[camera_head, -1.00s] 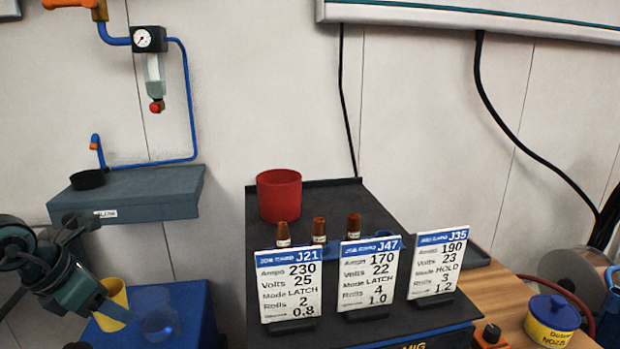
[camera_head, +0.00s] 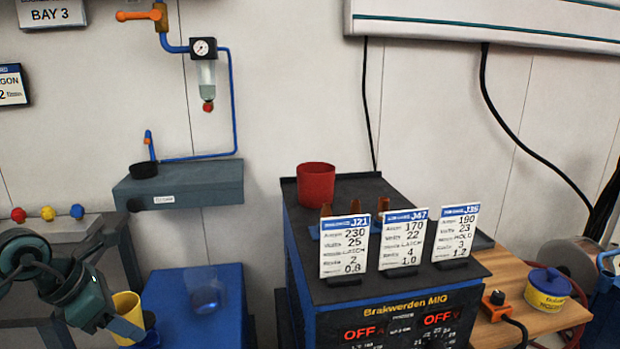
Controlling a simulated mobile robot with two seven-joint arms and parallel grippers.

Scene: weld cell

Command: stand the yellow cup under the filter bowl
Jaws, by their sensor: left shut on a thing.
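The yellow cup (camera_head: 124,306) is at the lower left of the head view, with its rim up and leaning slightly. My left gripper (camera_head: 128,329) is shut on it, and a finger covers part of its lower side. The clear filter bowl (camera_head: 207,74) hangs on the wall below a round gauge, with a red knob (camera_head: 208,106) at its bottom. The cup is well below and to the left of the bowl in the picture. My right gripper is not in view.
A grey wall shelf (camera_head: 200,184) sits below the filter bowl, with a black dish (camera_head: 143,170) at its left; its right part is clear. A blue cabinet (camera_head: 175,290) bears a faint clear object (camera_head: 207,300). A welder (camera_head: 400,305) carries a red cup (camera_head: 316,184) and cards.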

